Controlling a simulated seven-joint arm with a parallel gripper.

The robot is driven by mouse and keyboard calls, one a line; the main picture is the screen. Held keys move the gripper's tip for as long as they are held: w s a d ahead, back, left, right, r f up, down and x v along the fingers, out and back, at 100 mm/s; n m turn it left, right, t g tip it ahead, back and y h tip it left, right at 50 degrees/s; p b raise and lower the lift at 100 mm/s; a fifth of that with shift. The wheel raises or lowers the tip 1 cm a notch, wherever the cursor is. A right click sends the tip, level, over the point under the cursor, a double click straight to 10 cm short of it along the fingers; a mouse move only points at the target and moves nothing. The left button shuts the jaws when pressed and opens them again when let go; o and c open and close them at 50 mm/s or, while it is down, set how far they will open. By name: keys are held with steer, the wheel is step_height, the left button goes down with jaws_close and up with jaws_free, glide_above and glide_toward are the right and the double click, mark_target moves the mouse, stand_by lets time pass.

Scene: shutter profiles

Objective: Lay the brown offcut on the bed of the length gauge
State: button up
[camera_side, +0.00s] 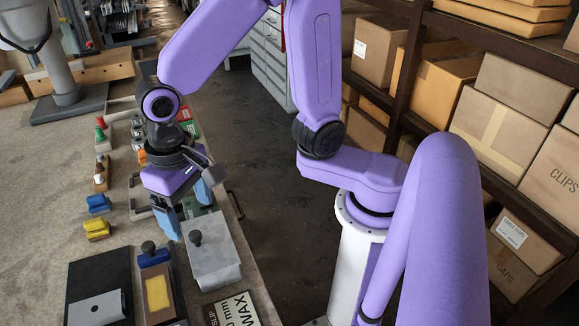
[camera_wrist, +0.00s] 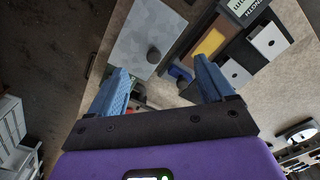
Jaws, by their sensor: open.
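A small brown block (camera_side: 100,178), seemingly the brown offcut, sits in the row of coloured pieces on the left of the bench in the side view. A black bed with a pale plate (camera_side: 97,308) lies at the front left; it may be the length gauge, but I cannot tell for sure. Pale plates on black also show in the wrist view (camera_wrist: 268,42), near a partly cut-off label reading like "LENGTH" (camera_wrist: 243,10). My gripper (camera_side: 190,204) is open, with nothing seen between its blue fingers. It points down behind the grey knobbed block, apart from the brown block.
The grey block with a black knob (camera_side: 214,262) stands close to my fingers. Beside it is a dark tray with a yellow pad (camera_side: 157,293). Blue (camera_side: 98,204) and yellow (camera_side: 97,229) pieces line the left. The bench edge and shelved cartons (camera_side: 505,130) are to the right.

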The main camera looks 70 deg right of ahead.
steer(key=s+d+n, duration=1.3)
steer(key=d, duration=0.2)
steer(key=shift+r, duration=0.4)
steer(key=shift+w, duration=0.1)
